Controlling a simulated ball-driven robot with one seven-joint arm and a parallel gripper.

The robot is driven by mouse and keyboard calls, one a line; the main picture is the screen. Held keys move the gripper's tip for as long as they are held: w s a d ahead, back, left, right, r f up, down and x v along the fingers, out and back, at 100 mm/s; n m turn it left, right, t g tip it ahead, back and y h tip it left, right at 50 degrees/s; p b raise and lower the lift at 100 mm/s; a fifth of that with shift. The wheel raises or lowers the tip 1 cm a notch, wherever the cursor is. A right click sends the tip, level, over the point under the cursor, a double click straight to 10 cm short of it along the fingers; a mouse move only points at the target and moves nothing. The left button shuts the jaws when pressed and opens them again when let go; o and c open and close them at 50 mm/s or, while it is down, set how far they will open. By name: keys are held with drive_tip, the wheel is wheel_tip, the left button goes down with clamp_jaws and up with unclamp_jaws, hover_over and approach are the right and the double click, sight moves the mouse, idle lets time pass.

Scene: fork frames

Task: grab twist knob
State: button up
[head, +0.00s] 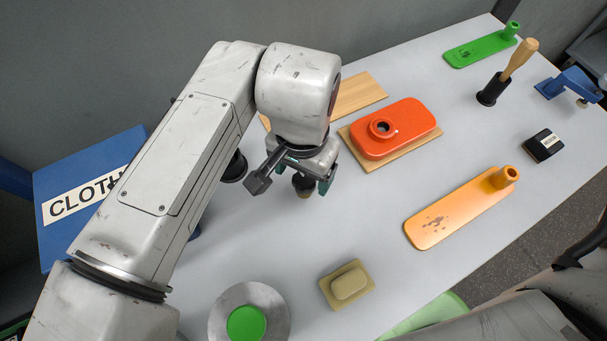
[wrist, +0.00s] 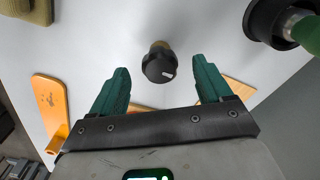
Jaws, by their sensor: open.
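The twist knob (wrist: 158,66) is a round black cap with a white mark, on a tan base, in the wrist view. It lies between and slightly beyond the teal fingertips of my gripper (wrist: 160,68), with visible gaps on both sides. My gripper is open and points down at the table. In the head view my gripper (head: 303,187) is near the table's middle, and a small tan and dark piece (head: 303,184) shows between its fingers, seemingly the knob. The wrist hides part of it there.
A red box with a round hole (head: 405,125) sits on a wooden board right of my gripper. An orange paddle (head: 450,215) lies further right. A black cup with a green handle (wrist: 265,18) is close in the wrist view. A soap block (head: 350,284) lies in front.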

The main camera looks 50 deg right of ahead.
sight(305, 177)
drive_tip(key=shift+d+f, duration=0.2)
drive_tip(key=shift+f, duration=0.95)
drive_tip(key=shift+d+f, duration=0.15)
drive_tip(key=shift+f, duration=0.95)
drive_tip(key=c, duration=1.2)
